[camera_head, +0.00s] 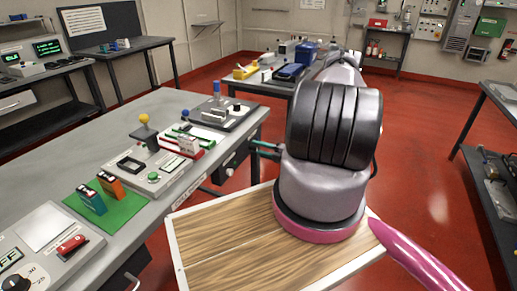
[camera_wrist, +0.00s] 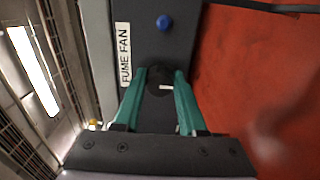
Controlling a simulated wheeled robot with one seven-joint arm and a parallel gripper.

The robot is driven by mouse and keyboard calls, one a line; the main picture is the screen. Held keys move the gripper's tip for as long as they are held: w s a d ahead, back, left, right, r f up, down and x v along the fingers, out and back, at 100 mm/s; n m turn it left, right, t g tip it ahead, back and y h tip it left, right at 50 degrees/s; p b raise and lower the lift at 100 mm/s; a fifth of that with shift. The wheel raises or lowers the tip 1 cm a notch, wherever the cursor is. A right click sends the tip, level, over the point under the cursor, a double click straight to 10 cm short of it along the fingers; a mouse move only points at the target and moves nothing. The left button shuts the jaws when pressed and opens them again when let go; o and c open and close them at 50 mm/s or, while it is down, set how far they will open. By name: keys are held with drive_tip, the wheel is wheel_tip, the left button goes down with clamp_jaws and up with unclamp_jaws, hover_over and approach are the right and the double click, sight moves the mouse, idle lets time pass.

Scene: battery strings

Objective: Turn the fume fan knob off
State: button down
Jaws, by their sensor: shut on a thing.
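The black fume fan knob (camera_wrist: 158,88) shows in the wrist view between my two teal fingers, with a short white pointer mark that points right in the picture. My gripper (camera_wrist: 160,74) is shut on the knob from both sides. The knob sits on a dark panel (camera_wrist: 150,48) beside a white label (camera_wrist: 124,55) reading FUME FAN. In the head view my gripper (camera_head: 256,149) reaches the dark box on the bench's side; the knob itself is too small to make out there.
A blue button (camera_wrist: 164,22) sits on the same panel. The grey bench (camera_head: 95,160) carries several devices, including a yellow-topped lever (camera_head: 144,119) and a green mat (camera_head: 122,208). Red floor is open to the right; another bench (camera_head: 497,100) stands at the right edge.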

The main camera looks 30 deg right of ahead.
drive_tip(key=shift+d, duration=0.1)
drive_tip(key=shift+c, duration=2.4)
unclamp_jaws()
drive_tip(key=v, duration=1)
drive_tip(key=shift+s+d, duration=0.25)
drive_tip(key=shift+s, duration=0.05)
